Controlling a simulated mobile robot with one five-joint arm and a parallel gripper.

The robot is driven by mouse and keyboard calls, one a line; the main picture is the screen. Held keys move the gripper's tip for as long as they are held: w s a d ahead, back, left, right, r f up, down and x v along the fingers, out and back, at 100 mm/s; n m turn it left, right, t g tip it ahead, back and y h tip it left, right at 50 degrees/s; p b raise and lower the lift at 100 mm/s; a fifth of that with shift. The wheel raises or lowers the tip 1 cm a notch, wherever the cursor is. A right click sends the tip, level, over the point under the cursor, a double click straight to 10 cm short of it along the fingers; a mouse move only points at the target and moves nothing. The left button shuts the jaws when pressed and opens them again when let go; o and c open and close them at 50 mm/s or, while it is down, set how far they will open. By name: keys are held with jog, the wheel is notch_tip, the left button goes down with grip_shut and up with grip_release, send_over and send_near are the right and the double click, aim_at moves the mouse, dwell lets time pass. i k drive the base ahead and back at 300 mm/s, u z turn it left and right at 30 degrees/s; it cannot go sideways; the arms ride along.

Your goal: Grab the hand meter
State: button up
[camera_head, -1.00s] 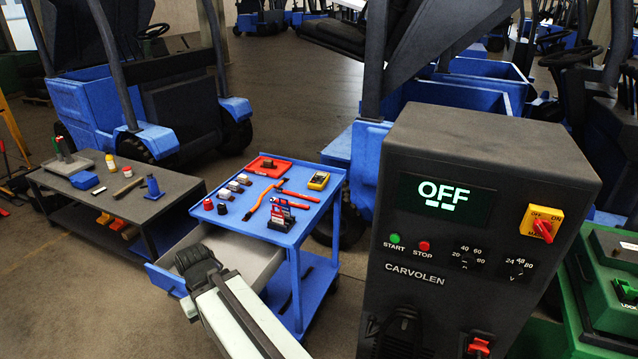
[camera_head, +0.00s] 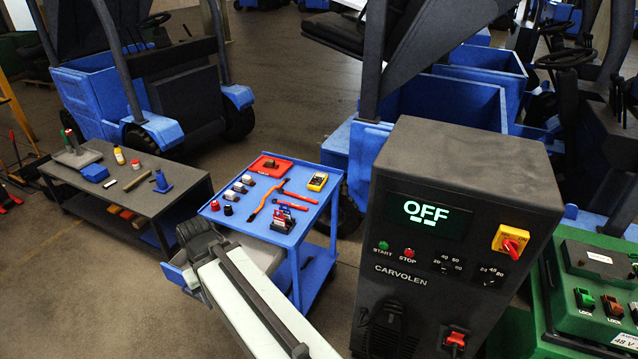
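The hand meter (camera_head: 318,181) is a small yellow device with a dark face. It lies on the blue cart's top (camera_head: 330,197), near the far right corner. My pale arm reaches up from the bottom of the view, in front of the cart's near left side. Its dark end (camera_head: 197,240) is at the cart's left front, well apart from the meter. No gripper fingers can be made out there, so I cannot tell their opening. Nothing is visibly held.
Red and orange-handled tools (camera_head: 268,195), a red tray (camera_head: 258,166) and several small parts share the cart top. A grey control cabinet (camera_head: 470,170) reading OFF stands close at right. A dark bench (camera_head: 125,180) stands left. Open floor shows at front left.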

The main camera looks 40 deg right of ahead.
aim_at(317, 182)
jog(key=k, duration=1.55)
jog(key=z, duration=0.75)
jog(key=i, duration=2.15)
jog(key=u, duration=2.05)
